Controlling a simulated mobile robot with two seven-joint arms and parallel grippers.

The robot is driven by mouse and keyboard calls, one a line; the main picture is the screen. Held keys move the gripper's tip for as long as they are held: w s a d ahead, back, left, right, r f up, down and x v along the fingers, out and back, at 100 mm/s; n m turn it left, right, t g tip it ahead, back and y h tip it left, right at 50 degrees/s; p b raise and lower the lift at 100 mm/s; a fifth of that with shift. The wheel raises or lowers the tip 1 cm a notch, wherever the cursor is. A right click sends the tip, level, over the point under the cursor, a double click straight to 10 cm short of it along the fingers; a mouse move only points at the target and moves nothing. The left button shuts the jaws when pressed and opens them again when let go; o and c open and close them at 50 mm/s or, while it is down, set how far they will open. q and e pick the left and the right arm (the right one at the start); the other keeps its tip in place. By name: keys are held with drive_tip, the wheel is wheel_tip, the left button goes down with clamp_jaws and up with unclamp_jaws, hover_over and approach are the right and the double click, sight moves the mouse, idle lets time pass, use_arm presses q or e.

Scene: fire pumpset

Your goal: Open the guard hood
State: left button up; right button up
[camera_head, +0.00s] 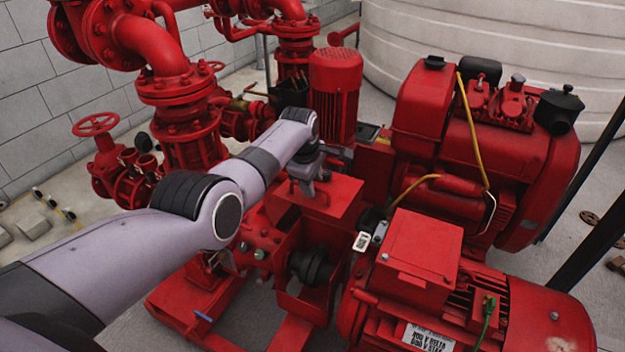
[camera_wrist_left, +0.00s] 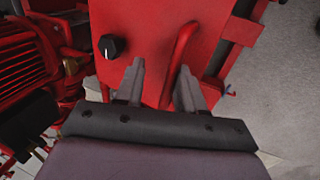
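The guard hood (camera_head: 338,201) is a red sheet-metal cover in the middle of the pumpset. A black coupling (camera_head: 311,266) shows below it, inside a red frame. My left gripper (camera_head: 308,187) is over the hood's top, reaching down. In the left wrist view its two fingers (camera_wrist_left: 161,80) are apart, pointing at the red panel (camera_wrist_left: 150,30). A curved red handle (camera_wrist_left: 182,55) stands on that panel and runs between the fingers, close to the right one. I cannot tell whether they touch. A black knob (camera_wrist_left: 111,46) is left of the fingers. My right gripper is not in view.
A red motor with a terminal box (camera_head: 418,255) stands at the front right. A red engine (camera_head: 490,150) is behind it. Red pipes and valves (camera_head: 180,90) fill the left. A vertical red motor (camera_head: 335,90) stands close behind my gripper.

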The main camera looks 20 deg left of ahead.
use_arm(q)
drive_tip(key=shift+w+d+r, duration=0.1)
drive_tip(key=shift+r, duration=0.15)
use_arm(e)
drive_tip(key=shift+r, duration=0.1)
use_arm(q)
drive_tip(key=shift+r+p, duration=0.25)
drive_tip(key=shift+p, duration=0.1)
drive_tip(key=p+v, duration=0.2)
drive_tip(key=shift+r+p, duration=0.2)
drive_tip(key=shift+p, duration=0.2)
drive_tip(key=p+v, duration=0.1)
drive_tip(key=v, duration=0.3)
drive_tip(key=shift+s+p, duration=0.2)
drive_tip(key=shift+p, duration=0.15)
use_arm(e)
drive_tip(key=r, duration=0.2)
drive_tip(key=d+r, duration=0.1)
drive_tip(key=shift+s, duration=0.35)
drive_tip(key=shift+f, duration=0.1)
